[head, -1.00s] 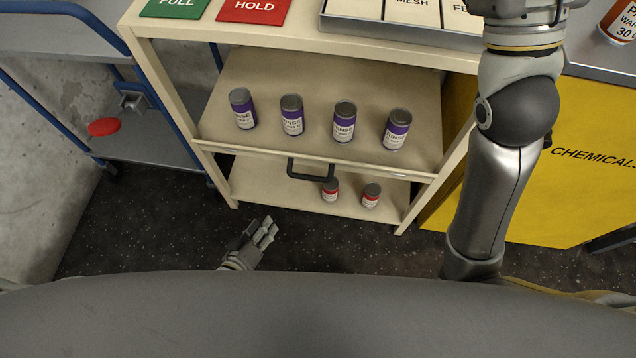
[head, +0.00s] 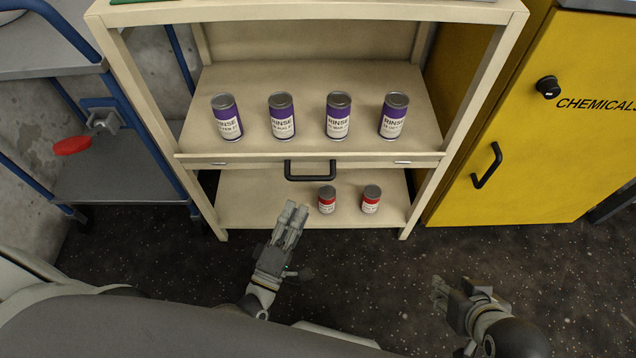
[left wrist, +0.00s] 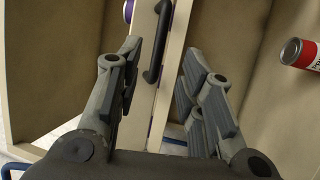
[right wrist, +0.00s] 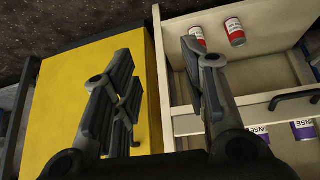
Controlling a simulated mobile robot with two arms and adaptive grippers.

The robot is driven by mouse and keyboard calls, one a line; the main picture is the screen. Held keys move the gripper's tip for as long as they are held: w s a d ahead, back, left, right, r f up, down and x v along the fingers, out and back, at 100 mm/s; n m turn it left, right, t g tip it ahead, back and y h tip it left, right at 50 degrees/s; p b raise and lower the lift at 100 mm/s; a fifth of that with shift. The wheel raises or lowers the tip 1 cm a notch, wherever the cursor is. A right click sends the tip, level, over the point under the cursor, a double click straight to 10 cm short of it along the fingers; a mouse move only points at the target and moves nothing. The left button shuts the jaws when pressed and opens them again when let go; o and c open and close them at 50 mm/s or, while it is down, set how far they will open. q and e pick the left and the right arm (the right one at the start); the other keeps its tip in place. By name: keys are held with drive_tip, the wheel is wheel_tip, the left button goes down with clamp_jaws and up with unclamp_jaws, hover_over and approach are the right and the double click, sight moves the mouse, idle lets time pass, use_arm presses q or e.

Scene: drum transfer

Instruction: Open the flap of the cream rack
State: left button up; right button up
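The cream rack (head: 475,95) stands ahead. A cream front strip (head: 255,161) with a black bar handle (head: 310,171) runs below its middle shelf; I take this strip for the flap. The lower shelf shows below it. My left gripper (head: 293,212) is in front of and below the handle, apart from it. In the left wrist view its fingers are open and empty, with the handle (left wrist: 158,42) ahead between them. My right gripper (head: 458,290) is low at the right, away from the rack. The right wrist view shows its fingers open and empty (right wrist: 158,55).
Several purple-labelled RINSE cans (head: 338,117) stand on the middle shelf. Two red-labelled cans (head: 327,200) stand on the lower shelf. A yellow chemicals cabinet (head: 550,150) is at the right. A blue-framed cart (head: 120,170) is at the left. The dark floor in front is clear.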

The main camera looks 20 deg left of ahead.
sight(312, 176)
use_arm(q)
drive_tip(key=shift+b+x, duration=0.4)
drive_tip(key=shift+x, duration=4.8)
use_arm(e)
drive_tip(key=shift+w+a+r+t+y, duration=0.1)
drive_tip(key=shift+w+a+r+t, duration=0.2)
drive_tip(key=shift+w, duration=0.35)
drive_tip(key=shift+w+a+r+t+y, duration=0.15)
drive_tip(key=shift+w+r+t, duration=0.2)
drive_tip(key=shift+w, duration=0.25)
drive_tip(key=shift+w+a+r+t+y, duration=0.1)
drive_tip(key=shift+w+a+r+t, duration=0.2)
drive_tip(key=shift+w, duration=0.35)
drive_tip(key=shift+d, duration=0.1)
use_arm(q)
clamp_jaws()
